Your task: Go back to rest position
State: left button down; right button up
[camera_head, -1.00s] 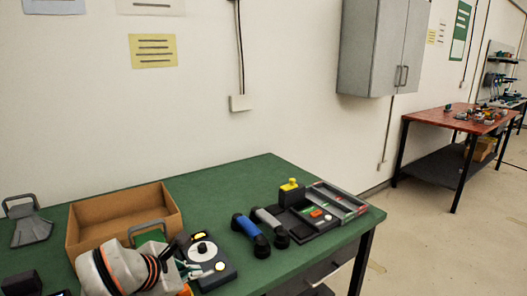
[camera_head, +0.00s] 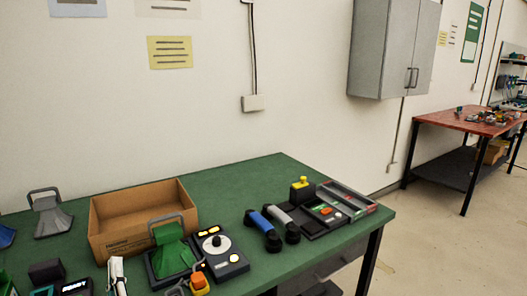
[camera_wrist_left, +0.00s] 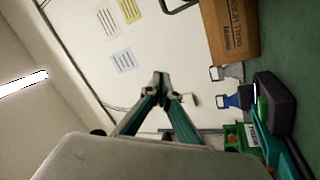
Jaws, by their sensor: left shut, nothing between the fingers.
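My left gripper (camera_head: 116,262) shows at the bottom left of the head view, its pale fingertips close together. In the left wrist view its teal fingers (camera_wrist_left: 162,78) meet at the tips, with nothing between them. It is apart from the cardboard box (camera_head: 118,237) and the dial unit (camera_head: 228,263). A blue handset (camera_head: 263,229) and a grey handset (camera_head: 284,224) lie side by side on the green table (camera_head: 258,178). My right gripper is in neither view.
A green wedge with a handle (camera_head: 170,250) stands in front of the box. A grey handled piece (camera_head: 48,215) is left of it. The table's back middle is clear.

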pick_arm(q)
jog(key=s+d+f+m+g+h, duration=0.1)
jog(key=s+d+f+m+h, duration=0.1)
jog(key=d+f+m+h, duration=0.55)
jog(key=s+d+f+m+g+h, duration=0.1)
jog(key=s+d+f+m+h, duration=0.2)
jog(key=d+f+m+h, duration=0.45)
jog(key=s+f+m+g+y, duration=0.1)
jog(key=s+f+m+g, duration=0.2)
jog(key=s+f, duration=0.3)
jog(key=s+f+m+g+y, duration=0.1)
jog(key=s+f+g, duration=0.3)
jog(key=f, duration=1)
jog(key=shift+s+a+f+m, duration=0.25)
jog(key=shift+s+m, duration=0.65)
jog(key=shift+s, duration=0.35)
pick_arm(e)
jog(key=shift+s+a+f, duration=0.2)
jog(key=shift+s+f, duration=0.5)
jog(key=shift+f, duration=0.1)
